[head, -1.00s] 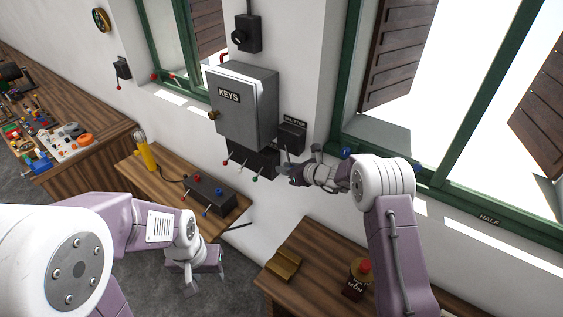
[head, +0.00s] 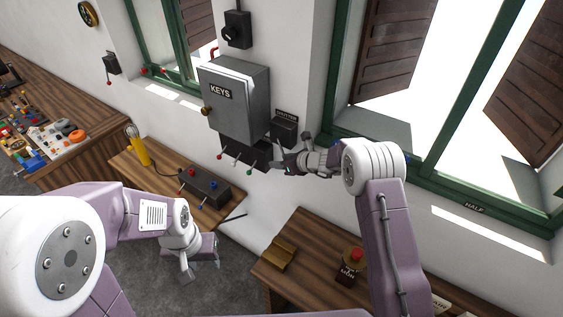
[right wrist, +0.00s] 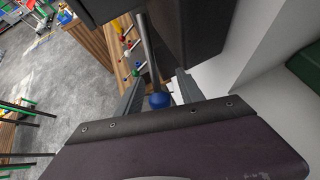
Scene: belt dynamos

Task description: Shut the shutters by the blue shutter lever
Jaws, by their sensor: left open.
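The blue shutter lever's ball knob (right wrist: 160,100) shows in the right wrist view at the end of a grey rod, between my right gripper's two fingers (right wrist: 158,92), which stand apart with gaps beside the knob. In the head view my right gripper (head: 283,160) is just below the dark shutter box (head: 285,131) and hides most of the lever. The brown shutters (head: 402,50) and (head: 540,95) stand swung open outside the green-framed window. My left gripper (head: 195,267) is open and empty, low over the floor.
A grey KEYS cabinet (head: 238,98) hangs left of the shutter box. Levers with red, white and green knobs (head: 235,160) project below it. A bench with a control box (head: 204,187) and yellow lamp (head: 137,146) stands below. Another table (head: 315,265) is nearer.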

